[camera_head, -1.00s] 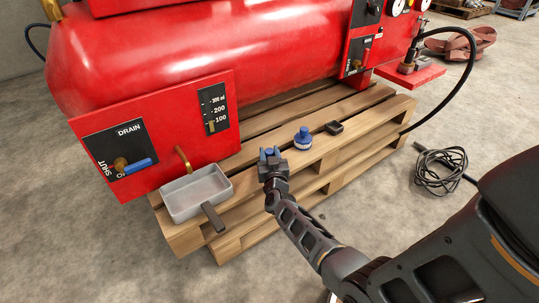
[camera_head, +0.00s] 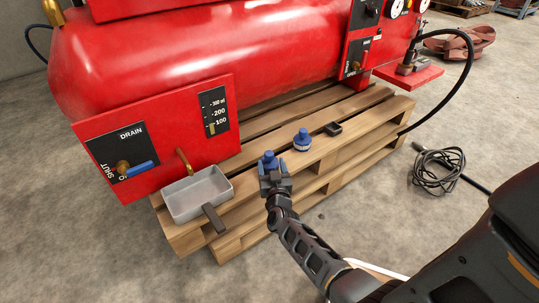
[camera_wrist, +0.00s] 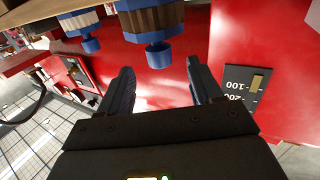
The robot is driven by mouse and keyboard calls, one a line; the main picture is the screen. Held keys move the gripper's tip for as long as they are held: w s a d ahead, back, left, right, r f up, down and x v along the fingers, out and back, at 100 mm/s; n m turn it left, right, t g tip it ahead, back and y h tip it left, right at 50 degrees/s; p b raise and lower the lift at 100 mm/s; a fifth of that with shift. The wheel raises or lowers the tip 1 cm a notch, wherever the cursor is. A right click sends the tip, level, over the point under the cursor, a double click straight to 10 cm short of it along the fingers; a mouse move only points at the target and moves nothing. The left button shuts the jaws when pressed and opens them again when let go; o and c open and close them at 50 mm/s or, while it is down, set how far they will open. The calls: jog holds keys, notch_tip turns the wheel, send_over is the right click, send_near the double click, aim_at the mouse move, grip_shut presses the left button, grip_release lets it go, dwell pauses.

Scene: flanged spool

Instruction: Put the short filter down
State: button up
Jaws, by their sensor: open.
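A blue-capped filter (camera_head: 269,158) stands on the pallet just past my gripper (camera_head: 271,173); its lower part is hidden in the head view. The wrist view, turned over, shows this filter (camera_wrist: 155,22) with a brown pleated band and a blue knob, beyond the fingertips. My gripper (camera_wrist: 160,72) is open, with clear space between its fingers. A second blue-capped filter (camera_head: 302,140) with a pale band stands behind and to the right; it also shows in the wrist view (camera_wrist: 80,24). I cannot tell for sure which filter is the short one.
The wooden pallet (camera_head: 335,151) carries the red tank (camera_head: 200,55). A grey pan (camera_head: 190,198) with a dark handle sits at left under a brass drain pipe. A small dark block (camera_head: 333,129) lies right of the filters. A coiled cable (camera_head: 440,170) lies on the floor.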

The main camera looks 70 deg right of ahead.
jog(key=s+a+r+n+t+y, duration=0.2)
jog(key=s+a, duration=0.2)
jog(key=a, duration=0.5)
jog(key=s+a+r+n+t+y+p, duration=0.1)
jog(key=s+a+r+t+y, duration=0.2)
jog(key=a, duration=0.7)
jog(key=s+a+r+n+t+y, duration=0.1)
jog(key=s+a+r+n+y, duration=0.1)
jog(key=s+a, duration=0.5)
jog(key=s+a+r+n+y, duration=0.3)
jog(key=s+a+r+y, duration=0.1)
jog(key=r, duration=0.5)
jog(key=s+a+r+n+y, duration=0.3)
jog(key=s+a+r, duration=0.3)
jog(key=r, duration=0.3)
jog(key=shift+s+a+y, duration=0.2)
jog(key=shift+a+y, duration=0.5)
jog(key=shift+a, duration=0.05)
jog(key=shift+r, duration=0.1)
